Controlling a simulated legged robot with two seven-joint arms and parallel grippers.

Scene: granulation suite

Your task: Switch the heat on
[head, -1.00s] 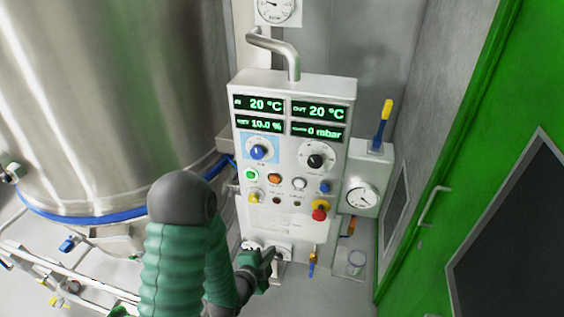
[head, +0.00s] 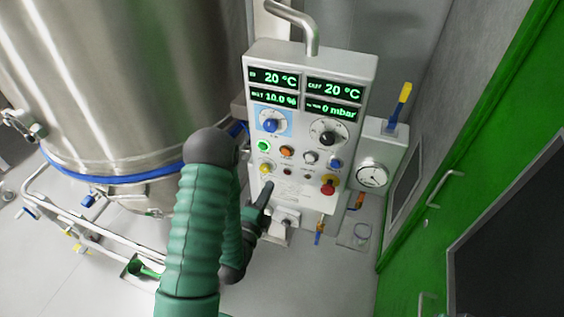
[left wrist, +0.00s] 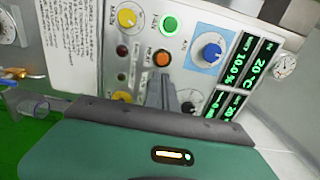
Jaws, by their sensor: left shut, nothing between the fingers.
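The control panel (head: 305,205) stands upright beside the steel vessel. Its orange button (head: 287,151) sits between the lit green button (head: 263,146) and a white button (head: 311,157). In the left wrist view the panel is turned on its side, with the orange button (left wrist: 162,59) just beyond my fingertips. The displays (head: 274,77) read 20 °C, 10.0 % and 0 mbar. My left gripper (head: 267,187) is shut and empty, in front of the panel's lower part, below the buttons. In the wrist view its fingers (left wrist: 169,90) point at the orange button; contact cannot be told.
A blue knob (head: 270,125) and a black knob (head: 327,138) sit above the button row. A red mushroom button (head: 327,187) is at lower right. A gauge box (head: 372,172) stands right of the panel, near the green door (head: 458,190). The vessel (head: 120,90) is close at left.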

